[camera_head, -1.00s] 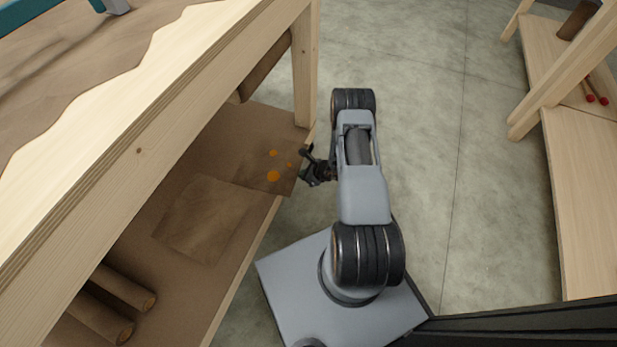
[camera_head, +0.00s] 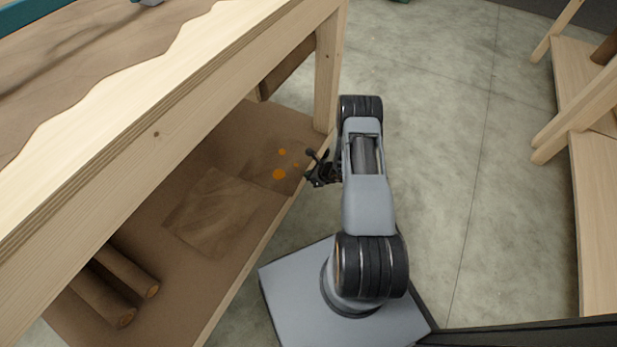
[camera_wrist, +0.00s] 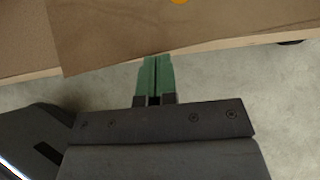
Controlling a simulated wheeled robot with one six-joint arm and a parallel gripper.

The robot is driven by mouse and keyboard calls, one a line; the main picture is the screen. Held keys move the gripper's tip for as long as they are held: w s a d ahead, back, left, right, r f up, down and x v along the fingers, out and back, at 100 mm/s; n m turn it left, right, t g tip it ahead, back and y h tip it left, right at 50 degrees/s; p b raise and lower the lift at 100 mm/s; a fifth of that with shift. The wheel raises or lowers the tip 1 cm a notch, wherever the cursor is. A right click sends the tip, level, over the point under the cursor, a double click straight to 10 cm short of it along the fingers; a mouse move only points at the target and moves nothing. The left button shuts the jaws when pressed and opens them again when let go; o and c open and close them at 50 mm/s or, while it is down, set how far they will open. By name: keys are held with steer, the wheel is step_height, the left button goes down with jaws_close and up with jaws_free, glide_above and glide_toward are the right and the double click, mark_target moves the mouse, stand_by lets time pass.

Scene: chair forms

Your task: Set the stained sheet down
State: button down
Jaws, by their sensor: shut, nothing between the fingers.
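The stained sheet (camera_head: 262,160) is a brown sheet with several orange spots. It lies on the lower shelf of the workbench, near the bench leg. In the wrist view the sheet (camera_wrist: 150,28) fills the top, with one orange spot cut by the frame edge. Its near left corner reaches over the pale shelf edge. My gripper (camera_head: 312,168) is beside the shelf's open edge, by the sheet. Its green fingers (camera_wrist: 155,62) are shut together with nothing between them. The fingertips are close to the sheet's near edge; I cannot tell whether they touch it.
A plain brown sheet (camera_head: 215,215) lies left of the stained one on the lower shelf (camera_head: 235,268). Brown rolls (camera_head: 128,270) lie at the shelf's near end. The bench leg (camera_head: 327,75) and tabletop stand close by. Open floor (camera_head: 440,130) lies right, before another wooden unit (camera_head: 597,190).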

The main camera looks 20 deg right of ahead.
steer(key=shift+s, duration=0.1)
steer(key=s+d+f+p+v, duration=0.1)
steer(key=f+p+v, duration=0.1)
steer(key=v, duration=1)
steer(key=shift+s+d+r+p, duration=0.3)
steer(key=shift+s+p, duration=0.15)
steer(key=shift+p, duration=0.3)
steer(key=w+a+r+n+g+p, duration=0.1)
steer(key=a+r+n+p, duration=0.35)
steer(key=r, duration=0.75)
steer(key=a+r+n+g+y+p, duration=0.1)
steer(key=a+r+n+p, duration=0.3)
steer(key=r, duration=0.8)
steer(key=w+a+r+n+g+p, duration=0.15)
steer(key=r+n+p, duration=0.35)
steer(key=r, duration=0.8)
steer(key=s+a+r+n+h+p, duration=0.2)
steer(key=s+r+n+p, duration=0.3)
steer(key=r, duration=0.6)
steer(key=s+a+r+n+h+p, duration=0.2)
steer(key=s+r+n+p, duration=0.3)
steer(key=r, duration=0.6)
steer(key=s+a+r+n+h+p, duration=0.2)
steer(key=s+r+n+p, duration=0.3)
steer(key=r, duration=0.6)
steer(key=shift+s+h+p, duration=0.2)
steer(key=shift+h+p, duration=0.1)
steer(key=shift+p, duration=0.45)
